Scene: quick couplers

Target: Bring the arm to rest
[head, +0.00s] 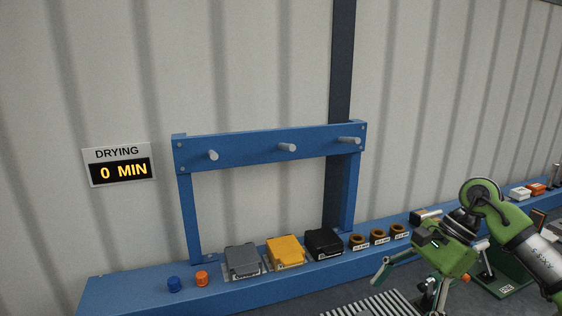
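My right arm comes in from the right edge. Its green gripper (408,284) hangs in front of the blue bench at the lower right, with its fingers spread apart and nothing visible between them. The lower fingertip is near the picture's bottom edge. My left gripper is not in view.
A blue rack (265,148) with three empty pegs stands on the blue bench (130,292). On the bench are a blue cap (174,284), an orange cap (201,279), a grey block (242,260), a yellow block (285,250), a black block (323,243) and brown rings (378,236). A slatted grate (372,306) lies below. The wall sign (120,164) reads "DRYING 0 MIN".

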